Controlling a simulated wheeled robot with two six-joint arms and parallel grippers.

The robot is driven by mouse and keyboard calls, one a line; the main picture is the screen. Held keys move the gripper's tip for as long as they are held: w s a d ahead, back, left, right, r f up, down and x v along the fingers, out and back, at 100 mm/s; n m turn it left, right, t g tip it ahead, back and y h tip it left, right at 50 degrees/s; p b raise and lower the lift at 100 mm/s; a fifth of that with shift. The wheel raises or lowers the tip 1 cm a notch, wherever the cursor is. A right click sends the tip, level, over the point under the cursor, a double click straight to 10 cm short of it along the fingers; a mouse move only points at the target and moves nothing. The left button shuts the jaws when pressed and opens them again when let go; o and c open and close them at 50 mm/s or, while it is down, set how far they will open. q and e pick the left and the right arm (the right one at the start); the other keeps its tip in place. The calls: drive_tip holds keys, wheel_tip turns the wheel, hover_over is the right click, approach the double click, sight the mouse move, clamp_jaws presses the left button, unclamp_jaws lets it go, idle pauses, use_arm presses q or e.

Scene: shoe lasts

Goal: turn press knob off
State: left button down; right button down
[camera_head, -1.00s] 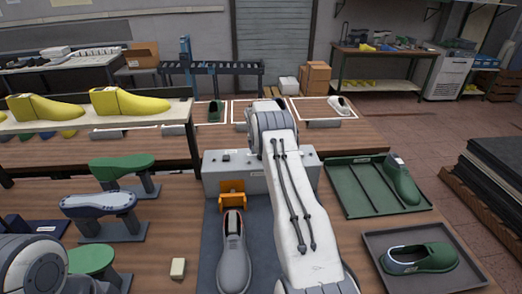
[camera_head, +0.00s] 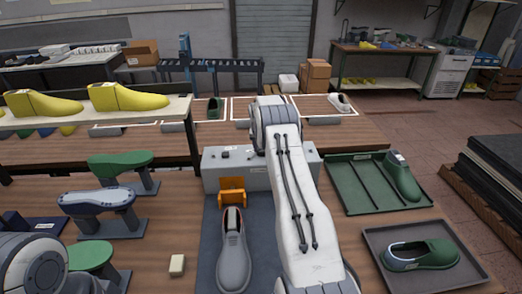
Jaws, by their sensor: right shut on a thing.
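The press (camera_head: 212,170) is a grey box at the back of a dark base plate (camera_head: 209,230). An orange part (camera_head: 232,190) sits on its front, and a small black item (camera_head: 226,154) is on its top. A grey shoe (camera_head: 234,262) lies on the plate, its heel end close to the orange part. My right arm reaches up in front of the press's right half. It hides the fingers of my right gripper and the press knob. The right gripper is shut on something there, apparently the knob. Part of my left arm shows at the bottom left; its gripper is out of view.
A green tray (camera_head: 349,195) with a green shoe (camera_head: 402,176) and a grey tray (camera_head: 376,251) with another green shoe (camera_head: 420,255) are at the right. Shoe stands (camera_head: 100,223) are at the left. A small beige block (camera_head: 177,265) lies left of the plate.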

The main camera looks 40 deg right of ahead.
drive_tip(key=n+y+b, duration=0.1)
drive_tip(key=n+b, duration=0.1)
drive_tip(key=n, duration=0.1)
drive_tip(key=shift+f+n+t, duration=0.1)
drive_tip(key=shift+n+t, duration=0.3)
drive_tip(key=shift+n+y+b, duration=0.4)
drive_tip(key=shift+n+b, duration=0.2)
drive_tip(key=shift+n, duration=0.3)
drive_tip(key=shift+w, duration=0.1)
drive_tip(key=shift+c, duration=1.6)
unclamp_jaws()
